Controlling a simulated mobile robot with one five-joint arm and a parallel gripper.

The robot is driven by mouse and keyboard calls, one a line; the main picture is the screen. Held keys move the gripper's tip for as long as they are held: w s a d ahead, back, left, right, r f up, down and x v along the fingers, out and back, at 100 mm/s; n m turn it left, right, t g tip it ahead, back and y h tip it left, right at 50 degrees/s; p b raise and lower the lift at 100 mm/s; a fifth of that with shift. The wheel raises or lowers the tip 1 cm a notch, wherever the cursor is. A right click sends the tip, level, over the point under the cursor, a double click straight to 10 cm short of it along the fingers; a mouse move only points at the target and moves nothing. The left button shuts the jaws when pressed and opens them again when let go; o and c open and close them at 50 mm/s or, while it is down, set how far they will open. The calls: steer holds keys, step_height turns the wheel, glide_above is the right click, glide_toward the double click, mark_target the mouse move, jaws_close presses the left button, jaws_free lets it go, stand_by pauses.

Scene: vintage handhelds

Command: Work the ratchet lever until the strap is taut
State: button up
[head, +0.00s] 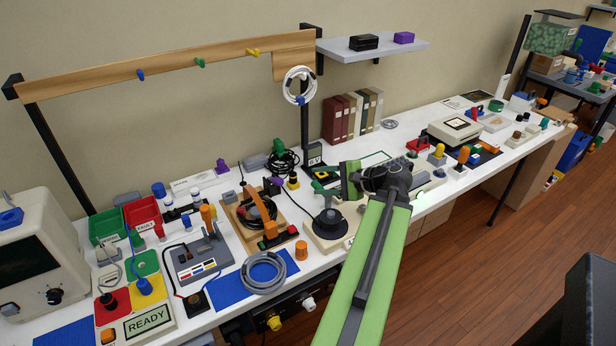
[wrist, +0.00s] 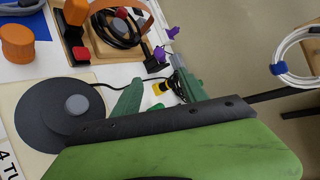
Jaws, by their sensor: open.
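My gripper (head: 351,180) is green and black and reaches over the middle of the white bench, beside a dark disc. I cannot tell whether this is the ratchet lever.
The dark disc (head: 328,223) on a cream base stands left of my arm. A wooden tray (head: 235,222) with black cable and an orange knob (head: 301,250) are further left. A white cable coil (head: 299,86) hangs on the post behind. A cream box (head: 453,131) stands to the right.

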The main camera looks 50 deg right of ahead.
mark_target(283, 182)
steer(key=b+x, duration=0.6)
steer(key=x, duration=1)
steer(key=shift+w+f+b, duration=0.2)
steer(key=shift+b, duration=0.1)
steer(key=shift+w+a+f, duration=0.1)
steer(key=shift+w, duration=0.4)
jaws_close()
